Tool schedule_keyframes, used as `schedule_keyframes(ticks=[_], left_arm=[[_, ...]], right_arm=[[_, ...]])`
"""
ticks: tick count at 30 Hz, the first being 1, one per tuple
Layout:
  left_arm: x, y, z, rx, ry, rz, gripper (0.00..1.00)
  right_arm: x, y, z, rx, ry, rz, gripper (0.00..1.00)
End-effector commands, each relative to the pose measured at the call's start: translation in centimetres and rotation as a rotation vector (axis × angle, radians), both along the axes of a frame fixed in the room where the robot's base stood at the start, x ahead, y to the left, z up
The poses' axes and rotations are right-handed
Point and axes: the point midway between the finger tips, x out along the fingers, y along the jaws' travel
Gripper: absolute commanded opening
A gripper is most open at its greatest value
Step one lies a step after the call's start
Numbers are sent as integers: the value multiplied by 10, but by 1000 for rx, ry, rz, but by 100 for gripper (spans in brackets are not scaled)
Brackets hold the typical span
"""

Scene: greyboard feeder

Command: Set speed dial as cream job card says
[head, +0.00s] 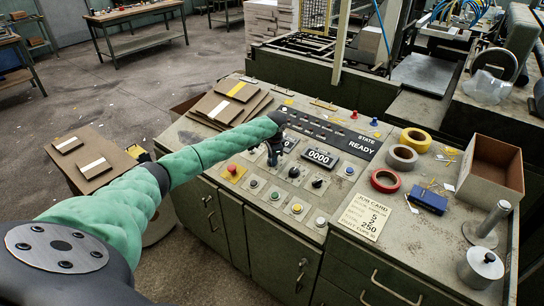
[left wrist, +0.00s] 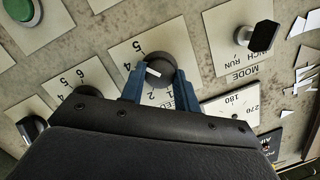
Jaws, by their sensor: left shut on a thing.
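The cream job card (head: 363,215) lies on the console's front right; I read 5, 2 and 250, but its small row labels are unclear. My left gripper (head: 274,155) reaches down onto the control panel from the left. In the left wrist view its blue fingers (left wrist: 160,85) are shut on a round black dial knob (left wrist: 158,65), one finger on each side. A white mark shows on the knob. The dial's cream plate (left wrist: 135,50) carries numbers including 5, 4, 2 and 1, with part of the word SPEED; the rest is hidden. My right gripper is out of view.
The mode knob (left wrist: 262,38) and a numbered plate (left wrist: 75,85) flank the dial. A green button (left wrist: 20,10) is nearby. Behind are a 0000 counter (head: 321,158) and a READY display (head: 360,146). Tape rolls (head: 385,181) and an open carton (head: 490,170) stand right.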

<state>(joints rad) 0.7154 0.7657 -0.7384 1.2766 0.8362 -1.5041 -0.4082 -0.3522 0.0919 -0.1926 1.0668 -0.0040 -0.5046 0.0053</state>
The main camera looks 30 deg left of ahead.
Motion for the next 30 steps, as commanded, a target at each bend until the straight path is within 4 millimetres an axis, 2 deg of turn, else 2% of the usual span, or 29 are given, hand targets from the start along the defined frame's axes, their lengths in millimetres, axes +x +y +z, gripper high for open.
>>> schedule_keyframes(ticks=[12,21,30], left_arm=[[0,0,2,68,-9,-266,9],[0,-1,2,85,-11,-338,9],[0,-1,2,88,-10,-346,9]], right_arm=[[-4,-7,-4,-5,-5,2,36],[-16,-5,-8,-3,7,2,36],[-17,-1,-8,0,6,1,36]])
